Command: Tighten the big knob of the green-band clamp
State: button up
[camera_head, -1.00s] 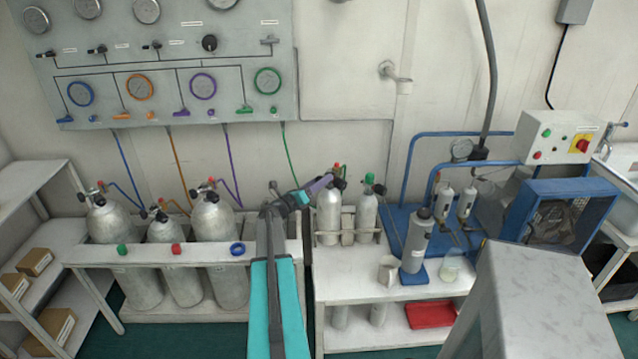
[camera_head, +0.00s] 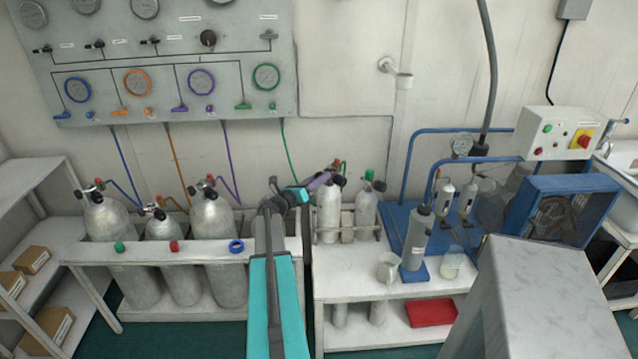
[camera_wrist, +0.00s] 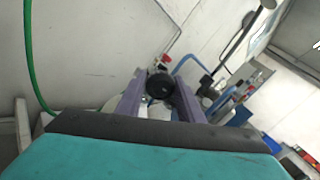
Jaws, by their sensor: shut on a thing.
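A big black knob (camera_head: 340,180) sits at the top of the left small cylinder (camera_head: 328,213) in the white rack, with red and green parts just above it. In the wrist view the round black knob (camera_wrist: 159,86) lies between my two purple fingers. My gripper (camera_head: 327,180) reaches it from the left and is shut on it; it also shows in the wrist view (camera_wrist: 160,95). The clamp's body and its green band are mostly hidden behind the knob and fingers, and I cannot make out the band.
A second cylinder (camera_head: 366,212) with a green top stands close on the right. A green hose (camera_head: 290,155) hangs from the wall panel (camera_head: 200,120) left of my gripper. Three larger cylinders stand in a rack on the left. A metal cup (camera_head: 388,267) stands on the bench in front.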

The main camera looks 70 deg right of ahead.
jog(key=shift+f+m+y+b, duration=0.15)
jog(key=shift+m+y+b, duration=0.15)
jog(key=shift+m+b, duration=3.85)
jog(key=m+b, duration=0.4)
jog(key=b, duration=0.3)
jog(key=shift+g, duration=0.3)
jog(key=shift+s+d+m+y+b, duration=0.1)
jog(key=shift+m+y+b, duration=0.2)
jog(key=shift+m+b, duration=0.55)
jog(key=o, duration=1)
jog(key=shift+r, duration=0.2)
jog(key=shift+r+p, duration=0.1)
jog(key=shift+p, duration=0.4)
